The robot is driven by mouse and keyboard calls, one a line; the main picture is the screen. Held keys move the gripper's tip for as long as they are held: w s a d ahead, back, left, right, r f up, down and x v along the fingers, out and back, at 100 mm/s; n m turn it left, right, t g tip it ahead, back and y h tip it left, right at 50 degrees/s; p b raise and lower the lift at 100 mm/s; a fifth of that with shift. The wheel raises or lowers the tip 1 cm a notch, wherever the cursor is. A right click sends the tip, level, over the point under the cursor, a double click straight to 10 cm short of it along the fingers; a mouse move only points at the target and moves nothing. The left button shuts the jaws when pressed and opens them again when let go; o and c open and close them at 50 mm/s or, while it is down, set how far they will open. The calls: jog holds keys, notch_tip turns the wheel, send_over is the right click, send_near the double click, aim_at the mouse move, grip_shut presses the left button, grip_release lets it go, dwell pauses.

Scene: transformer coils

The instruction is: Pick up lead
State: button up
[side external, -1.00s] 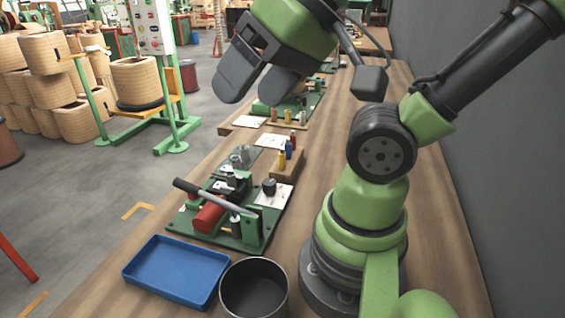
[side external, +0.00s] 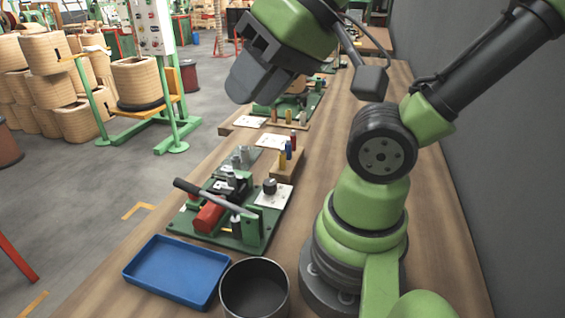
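My gripper (side external: 255,92) is at the upper middle of the side external view, in the air above the bench and clear of everything on it. Its two dark fingers are together, with no held object visible between them. I cannot single out a lead for certain. A small wooden block (side external: 287,166) holds a yellow piece (side external: 282,160), a blue piece (side external: 288,150) and a red piece (side external: 294,140) upright, below and right of the gripper. A green fixture (side external: 235,205) with a black-handled lever and a red part (side external: 208,216) stands nearer the camera.
A blue tray (side external: 178,301) and a dark round bin (side external: 254,289) stand at the bench's near end. Another green fixture (side external: 300,105) and several small cylinders stand farther back. A grey wall (side external: 470,130) runs along the right.

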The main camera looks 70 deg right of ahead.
jog(key=w+d+f+n+g+h, duration=0.1)
jog(key=w+d+n+g+h, duration=0.1)
jog(key=w+d, duration=0.4)
jog(key=n+g, duration=0.6)
send_near(282, 153)
jog(key=shift+n+g+h, duration=0.3)
jog(key=f, duration=0.5)
jog(key=shift+s+d+f, duration=0.1)
jog(key=shift+d+f, duration=0.15)
jog(key=shift+d, duration=0.1)
jog(key=f, duration=0.5)
jog(key=shift+s+a+f, duration=0.1)
jog(key=shift+s+f, duration=0.15)
jog(key=shift+f, duration=0.15)
grip_shut()
